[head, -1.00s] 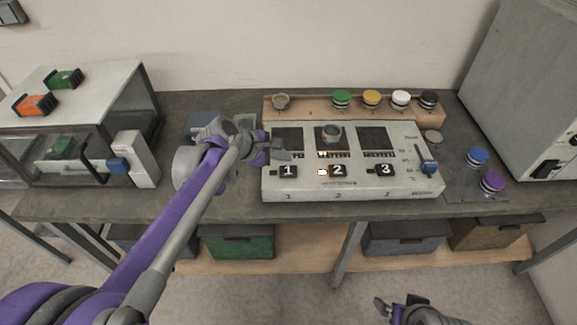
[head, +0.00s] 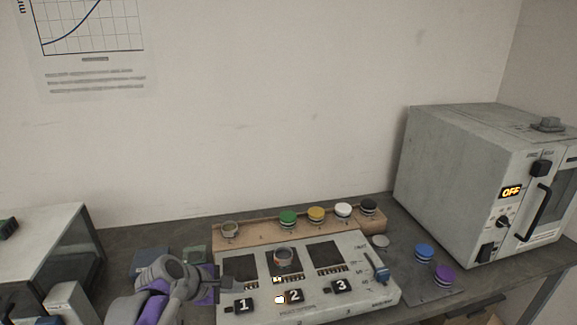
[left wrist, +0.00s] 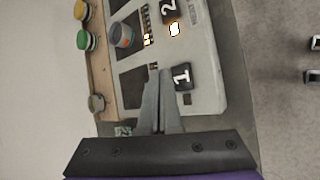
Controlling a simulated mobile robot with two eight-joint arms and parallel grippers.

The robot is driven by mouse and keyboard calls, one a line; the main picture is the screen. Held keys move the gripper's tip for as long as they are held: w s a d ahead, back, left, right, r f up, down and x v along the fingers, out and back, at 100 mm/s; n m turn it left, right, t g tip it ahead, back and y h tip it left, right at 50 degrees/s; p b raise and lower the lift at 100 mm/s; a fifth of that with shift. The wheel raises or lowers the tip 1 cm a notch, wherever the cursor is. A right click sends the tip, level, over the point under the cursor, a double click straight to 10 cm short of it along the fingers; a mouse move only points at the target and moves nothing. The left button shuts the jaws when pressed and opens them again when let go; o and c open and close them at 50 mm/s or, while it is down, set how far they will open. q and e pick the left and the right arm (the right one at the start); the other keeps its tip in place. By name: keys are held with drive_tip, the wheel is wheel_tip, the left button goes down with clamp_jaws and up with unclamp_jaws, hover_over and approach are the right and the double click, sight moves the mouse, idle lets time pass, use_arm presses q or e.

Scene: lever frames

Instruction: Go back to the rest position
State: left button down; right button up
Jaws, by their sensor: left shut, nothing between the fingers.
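My left gripper (head: 228,284) is shut and empty at the left end of the grey console (head: 372,297), close to the key marked 1 (head: 243,306). In the left wrist view its closed fingers (left wrist: 158,98) show in front of the console, beside the same key (left wrist: 182,76). I cannot tell whether the fingers touch it. A small round container (head: 283,259) stands on the console's middle dark square, and the light by key 2 (head: 294,296) is lit. My right gripper is not clearly in view.
Behind the console a wooden rack (head: 260,233) holds green (head: 288,218), yellow (head: 316,214), white (head: 343,210) and black (head: 368,206) capped containers. Blue (head: 424,251) and purple (head: 444,274) ones stand right. A grey oven (head: 450,170) reading OFF stands at the back right.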

use_arm(q)
drive_tip(key=s+a+f+m+y+p, duration=0.1)
drive_tip(key=s+f+m+y, duration=0.1)
drive_tip(key=s+m, duration=0.6)
drive_tip(key=s+f+m+g+y+p, duration=0.1)
drive_tip(key=s+f+m+y+p, duration=0.1)
drive_tip(key=s+m, duration=0.7)
drive_tip(key=s+f+y, duration=0.1)
drive_tip(key=s, duration=0.6)
drive_tip(key=shift+a+g, duration=0.3)
drive_tip(key=shift+a, duration=0.1)
